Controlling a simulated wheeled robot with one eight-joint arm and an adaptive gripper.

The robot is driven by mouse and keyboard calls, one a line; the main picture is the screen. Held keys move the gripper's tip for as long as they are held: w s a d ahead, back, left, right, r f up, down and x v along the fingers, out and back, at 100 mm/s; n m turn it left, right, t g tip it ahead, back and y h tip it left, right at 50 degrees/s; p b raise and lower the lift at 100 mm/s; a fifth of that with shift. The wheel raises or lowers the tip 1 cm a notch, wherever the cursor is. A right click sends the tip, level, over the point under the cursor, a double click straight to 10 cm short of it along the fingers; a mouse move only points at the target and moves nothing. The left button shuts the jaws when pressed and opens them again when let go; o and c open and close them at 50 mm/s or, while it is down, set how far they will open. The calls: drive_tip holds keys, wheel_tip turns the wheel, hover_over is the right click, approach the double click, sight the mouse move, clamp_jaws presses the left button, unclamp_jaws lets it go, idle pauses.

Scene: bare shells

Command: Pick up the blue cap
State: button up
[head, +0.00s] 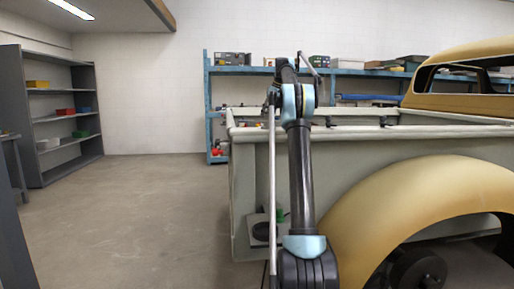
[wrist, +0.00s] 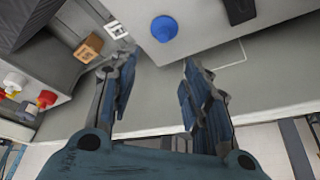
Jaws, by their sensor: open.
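The blue cap (wrist: 164,28) shows in the wrist view as a small round blue piece on a pale grey surface (wrist: 205,38), near the top centre. My gripper (wrist: 158,66) is open and empty, its two dark blue fingers spread apart. The cap appears in the gap between the fingers but beyond their tips, not touching either. I cannot make out the cap in the head view, where my arm stands in front of the truck bed.
In the wrist view, a small brown block (wrist: 88,48) lies left of the fingers and a dark object (wrist: 238,10) right of the cap. The head view shows a pale truck bed (head: 250,190), blue shelving (head: 213,100) behind it and open floor (head: 135,215) at left.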

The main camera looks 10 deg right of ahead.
drive_tip(key=x, duration=1.1)
drive_tip(key=shift+a+f, duration=0.15)
drive_tip(key=shift+s+x, duration=0.15)
drive_tip(key=shift+x, duration=1.25)
drive_tip(key=shift+s+x, duration=0.1)
drive_tip(key=shift+x, duration=1.3)
drive_tip(key=c, duration=1)
